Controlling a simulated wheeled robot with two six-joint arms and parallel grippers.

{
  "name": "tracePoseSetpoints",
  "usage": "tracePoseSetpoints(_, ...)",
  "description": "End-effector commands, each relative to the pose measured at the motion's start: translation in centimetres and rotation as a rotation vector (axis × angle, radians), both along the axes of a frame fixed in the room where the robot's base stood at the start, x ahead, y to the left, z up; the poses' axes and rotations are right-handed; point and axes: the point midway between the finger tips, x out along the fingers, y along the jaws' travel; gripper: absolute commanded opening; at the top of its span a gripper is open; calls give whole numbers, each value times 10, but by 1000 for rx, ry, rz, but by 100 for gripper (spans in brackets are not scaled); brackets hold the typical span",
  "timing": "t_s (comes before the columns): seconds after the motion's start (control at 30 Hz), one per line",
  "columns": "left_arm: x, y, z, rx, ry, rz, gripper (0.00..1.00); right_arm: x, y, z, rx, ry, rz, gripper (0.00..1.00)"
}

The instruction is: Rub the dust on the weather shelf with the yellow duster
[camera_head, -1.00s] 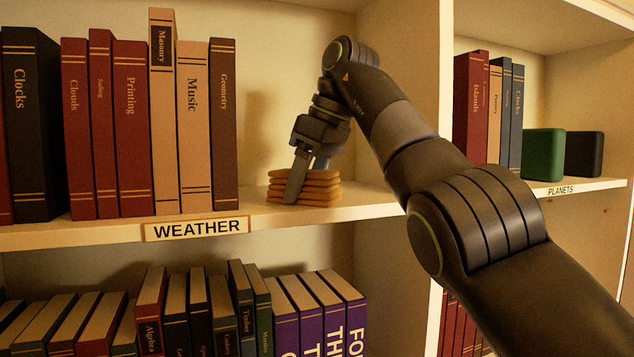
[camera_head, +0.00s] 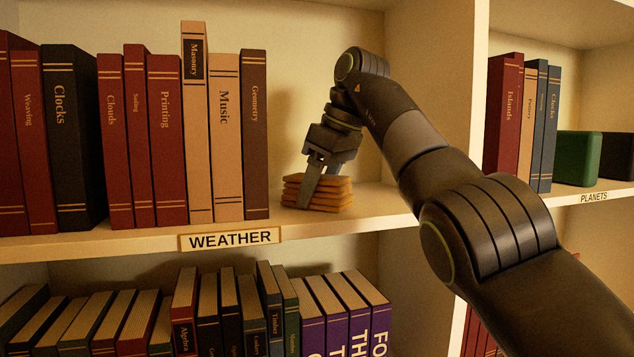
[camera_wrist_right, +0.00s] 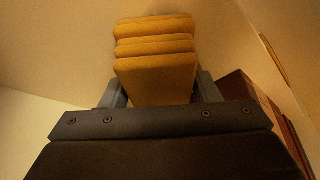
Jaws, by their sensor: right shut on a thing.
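The yellow duster (camera_head: 328,195), a folded orange-yellow stack, sits at the weather shelf (camera_head: 370,206), right of the Geometry book. My right gripper (camera_head: 318,186) is shut on it from above, one finger across its near side. In the right wrist view the duster (camera_wrist_right: 155,65) shows between the two fingers. Its underside looks at or very near the board; I cannot tell exact contact. I cannot make out any dust; the duster and gripper may hide it. The label WEATHER (camera_head: 231,239) is on the shelf edge. My left gripper is not in view.
Upright books, with Geometry (camera_head: 255,135) at the right end, stand left of the duster. An upright divider (camera_head: 476,100) is to the right, behind my right arm. Bare shelf lies between duster and divider. More books (camera_head: 330,315) fill the shelf below.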

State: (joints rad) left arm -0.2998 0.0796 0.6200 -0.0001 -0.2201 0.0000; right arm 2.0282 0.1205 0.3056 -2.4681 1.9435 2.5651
Motion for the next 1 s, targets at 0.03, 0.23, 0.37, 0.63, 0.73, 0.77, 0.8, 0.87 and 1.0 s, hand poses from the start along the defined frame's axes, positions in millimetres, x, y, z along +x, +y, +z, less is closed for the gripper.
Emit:
tracePoseSetpoints(0.03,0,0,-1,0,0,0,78,1,-4,-1,1,-1,-2,32)
tracePoseSetpoints(0.23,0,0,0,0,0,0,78,6,-21,-2,0,1,-2,32)
tracePoseSetpoints(0.37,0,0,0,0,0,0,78,10,-30,-3,0,1,-3,32)
tracePoseSetpoints(0.63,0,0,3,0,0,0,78,13,-40,-2,0,1,-3,32)
tracePoseSetpoints(0.73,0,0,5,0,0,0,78,16,-49,-1,-1,1,-4,32)
tracePoseSetpoints(0.77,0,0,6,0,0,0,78,17,-51,-1,-1,1,-4,32)
tracePoseSetpoints(0.8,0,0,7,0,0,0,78,18,-54,-1,0,2,-5,32)
tracePoseSetpoints(0.87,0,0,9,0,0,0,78,19,-59,-1,-1,3,-5,32)
tracePoseSetpoints(1.0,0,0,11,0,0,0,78,22,-67,-1,-1,2,-3,32)
